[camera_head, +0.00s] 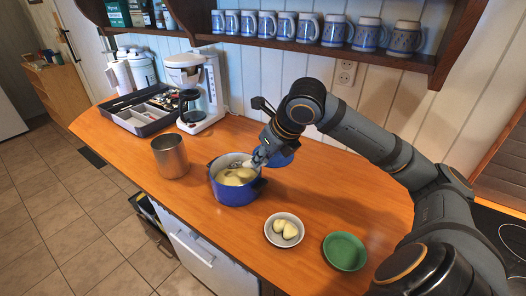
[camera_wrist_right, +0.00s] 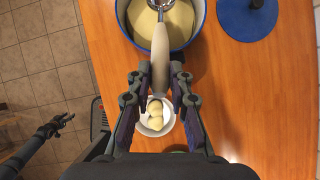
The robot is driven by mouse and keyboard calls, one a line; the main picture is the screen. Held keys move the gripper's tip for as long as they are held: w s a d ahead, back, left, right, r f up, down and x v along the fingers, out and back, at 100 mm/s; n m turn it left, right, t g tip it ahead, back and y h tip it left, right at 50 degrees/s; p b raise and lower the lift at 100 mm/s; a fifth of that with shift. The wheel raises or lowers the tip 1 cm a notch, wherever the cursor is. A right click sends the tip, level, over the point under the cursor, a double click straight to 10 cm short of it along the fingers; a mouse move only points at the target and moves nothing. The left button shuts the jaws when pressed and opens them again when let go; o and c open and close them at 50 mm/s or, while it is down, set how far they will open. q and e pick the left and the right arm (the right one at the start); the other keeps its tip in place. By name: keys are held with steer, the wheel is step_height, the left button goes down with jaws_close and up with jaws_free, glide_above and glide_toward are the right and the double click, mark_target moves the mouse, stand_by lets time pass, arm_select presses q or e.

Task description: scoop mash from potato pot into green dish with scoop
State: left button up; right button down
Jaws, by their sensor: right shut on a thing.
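The potato pot (camera_head: 233,198) is blue and holds yellow mash (camera_head: 240,176); its near part also shows at the top of the right wrist view (camera_wrist_right: 197,20). My right gripper (camera_wrist_right: 160,66) is shut on the handle of the scoop (camera_wrist_right: 160,52). The scoop's metal head is over or in the pot at the mash; the depth is hard to tell. The green dish (camera_head: 345,252) lies at the front right and looks empty. My left gripper (camera_wrist_right: 60,122) shows small at the left of the wrist view, away from the counter's objects, its jaws unclear.
A white bowl (camera_head: 270,240) with pale yellow lumps (camera_head: 285,229) stands between pot and green dish. A blue lid (camera_wrist_right: 246,18) lies beside the pot. A metal canister (camera_head: 170,157), coffee maker (camera_head: 197,95) and utensil tray (camera_head: 141,123) stand left.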

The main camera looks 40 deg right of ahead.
steer(key=shift+f+b, duration=1.05)
steer(key=shift+f, duration=0.7)
steer(key=shift+f+b, duration=0.75)
steer(key=shift+f, duration=0.1)
step_height(320, 180, up, 10)
steer(key=p, duration=1)
steer(key=shift+f+p, duration=0.1)
steer(key=shift+p, duration=0.3)
steer(key=shift+f, duration=0.1)
